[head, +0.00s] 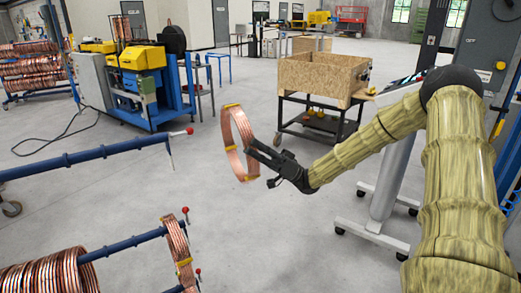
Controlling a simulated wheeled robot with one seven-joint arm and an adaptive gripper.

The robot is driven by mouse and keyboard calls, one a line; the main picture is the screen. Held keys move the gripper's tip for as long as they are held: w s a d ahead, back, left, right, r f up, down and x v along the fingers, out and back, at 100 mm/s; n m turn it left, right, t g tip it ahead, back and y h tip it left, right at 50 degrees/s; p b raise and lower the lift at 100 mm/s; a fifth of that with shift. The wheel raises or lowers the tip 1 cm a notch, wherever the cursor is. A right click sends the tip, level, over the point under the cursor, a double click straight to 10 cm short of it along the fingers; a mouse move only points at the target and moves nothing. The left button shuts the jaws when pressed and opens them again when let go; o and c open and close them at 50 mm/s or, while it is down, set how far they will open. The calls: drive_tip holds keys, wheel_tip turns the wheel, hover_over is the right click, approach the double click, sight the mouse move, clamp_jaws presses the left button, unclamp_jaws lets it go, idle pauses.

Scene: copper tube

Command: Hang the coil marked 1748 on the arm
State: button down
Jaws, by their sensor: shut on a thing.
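My gripper (261,163) is shut on a copper coil (241,122) with yellow bands, near the middle of the head view. The coil is held up in the air, roughly upright, with its ring to the left of the gripper. No number can be read on it. A blue arm (80,158) with a red-tipped end reaches in from the left, and its visible length is bare. The coil is to the right of this arm's end and apart from it. A lower blue arm (125,242) carries several copper coils (50,273) and a separate coil near its tip (179,247).
A blue machine with yellow covers (143,58) stands at the back left, beside a rack of copper coils (35,73). A wooden crate (318,78) sits on a dark cart behind my gripper. Open concrete floor lies between the blue arms and the cart.

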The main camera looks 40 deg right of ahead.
drive_tip(key=a+f+g+y+b, duration=0.1)
drive_tip(key=a+b, duration=0.8)
drive_tip(key=a, duration=1.6)
drive_tip(key=shift+f+n+g+y, duration=0.3)
drive_tip(key=shift+f+n+g, duration=0.1)
drive_tip(key=shift+f, duration=0.3)
idle(2.6)
drive_tip(key=shift+s, duration=0.1)
idle(0.4)
drive_tip(key=c, duration=1.5)
unclamp_jaws()
drive_tip(key=shift+f, duration=0.1)
drive_tip(key=v, duration=1.2)
